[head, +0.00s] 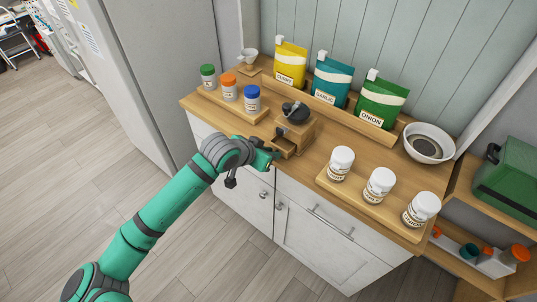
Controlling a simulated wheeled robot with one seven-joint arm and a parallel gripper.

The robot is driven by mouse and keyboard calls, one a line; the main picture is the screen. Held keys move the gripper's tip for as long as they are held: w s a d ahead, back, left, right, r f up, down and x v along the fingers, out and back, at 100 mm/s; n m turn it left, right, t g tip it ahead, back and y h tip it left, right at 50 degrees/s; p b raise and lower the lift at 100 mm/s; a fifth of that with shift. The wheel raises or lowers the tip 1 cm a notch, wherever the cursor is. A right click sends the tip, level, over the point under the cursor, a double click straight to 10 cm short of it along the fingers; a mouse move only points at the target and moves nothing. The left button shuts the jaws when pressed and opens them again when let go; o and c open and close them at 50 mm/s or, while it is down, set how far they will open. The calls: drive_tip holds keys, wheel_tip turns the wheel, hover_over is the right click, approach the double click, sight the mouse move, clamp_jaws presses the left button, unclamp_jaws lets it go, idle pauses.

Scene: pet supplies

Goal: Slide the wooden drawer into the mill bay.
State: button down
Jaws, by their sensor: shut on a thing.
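The wooden mill (297,130) stands on the counter near its front edge, with a dark top and crank. The wooden drawer (286,146) shows at the mill's lower front, sticking out toward my gripper; its inside looks dark. How far it sits in the mill bay is too small to tell. My gripper (273,155) is at the drawer's outer end, shut on it. The fingertips and the drawer's front are partly hidden by the gripper body.
Three capped jars (229,88) stand on a board to the left. Three white-lidded jars (379,185) stand on a board to the right. Three labelled pouches (332,82) line the back. A white bowl (429,143) sits at the right. Cabinet doors are below.

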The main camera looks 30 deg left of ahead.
drive_tip(key=shift+w+d, duration=0.15)
drive_tip(key=shift+w, duration=1.95)
drive_tip(key=c, duration=1.5)
unclamp_jaws()
drive_tip(key=shift+c, duration=0.2)
